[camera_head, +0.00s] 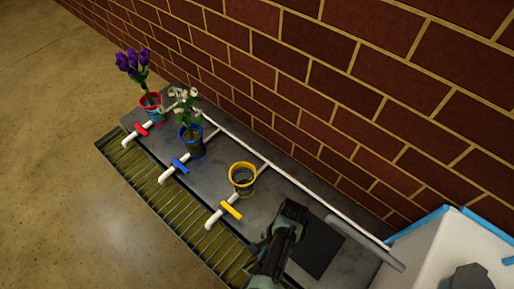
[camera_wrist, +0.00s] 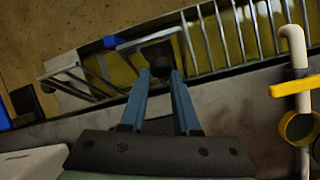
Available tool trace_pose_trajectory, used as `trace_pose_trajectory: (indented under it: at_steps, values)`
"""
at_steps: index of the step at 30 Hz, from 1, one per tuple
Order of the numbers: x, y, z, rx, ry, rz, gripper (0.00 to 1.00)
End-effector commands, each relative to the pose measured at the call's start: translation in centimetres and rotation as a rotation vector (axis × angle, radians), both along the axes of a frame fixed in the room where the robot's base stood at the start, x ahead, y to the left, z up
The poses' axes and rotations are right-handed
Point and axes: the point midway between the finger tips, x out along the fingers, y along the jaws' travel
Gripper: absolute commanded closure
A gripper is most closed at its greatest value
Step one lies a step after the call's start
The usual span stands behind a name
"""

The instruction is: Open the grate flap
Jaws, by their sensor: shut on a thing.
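In the wrist view, my gripper (camera_wrist: 160,76) has its two blue-grey fingers close together around a small dark knob-like piece (camera_wrist: 157,55) at the edge of the trough. The grate flap (camera_wrist: 68,82) seems to be the grey barred frame left of the fingers, set at an angle to the fixed grate. Whether the knob belongs to the flap is hard to tell. In the head view, my dark arm covers this end of the grate, and the flap and fingertips are hidden.
The fixed grate (camera_head: 157,195) runs along the dark bench's front edge. Pots with purple flowers (camera_head: 152,102) and white flowers (camera_head: 191,140) stand behind it, with an empty yellow-rimmed pot (camera_head: 242,177). White pipes carry red, blue and yellow (camera_head: 231,209) handles. A brick wall stands behind.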

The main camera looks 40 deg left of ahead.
Motion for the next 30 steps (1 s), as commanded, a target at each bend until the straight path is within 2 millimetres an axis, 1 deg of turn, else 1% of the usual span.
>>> trace_pose_trajectory:
  at_steps: [1, 4, 5, 6, 8, 12, 15, 23, 25, 28, 30]
  values:
    - [1.2, 0.6, -0.2, 0.016, -0.023, -0.003, 1.0]
    - [1.9, 0.7, -0.4, 0.02, -0.022, -0.004, 1.0]
    - [1.7, 0.7, 0.0, 0.021, -0.019, -0.003, 0.98]
    - [1.6, 0.7, 0.1, 0.02, -0.018, -0.004, 0.9]
    - [1.5, 0.6, 0.1, 0.017, -0.016, -0.003, 0.8]
    - [1.3, 0.5, 0.0, 0.015, -0.012, -0.003, 0.54]
    - [1.3, 0.5, 0.0, 0.014, -0.01, -0.003, 0.38]
    - [1.2, 0.4, 0.0, 0.012, -0.008, -0.003, 0.38]
    - [1.3, 0.4, 0.3, 0.012, -0.008, -0.003, 0.38]
    - [1.7, 0.4, 1.4, 0.012, -0.009, -0.003, 0.38]
    - [2.2, 0.4, 2.6, 0.013, -0.011, -0.003, 0.38]
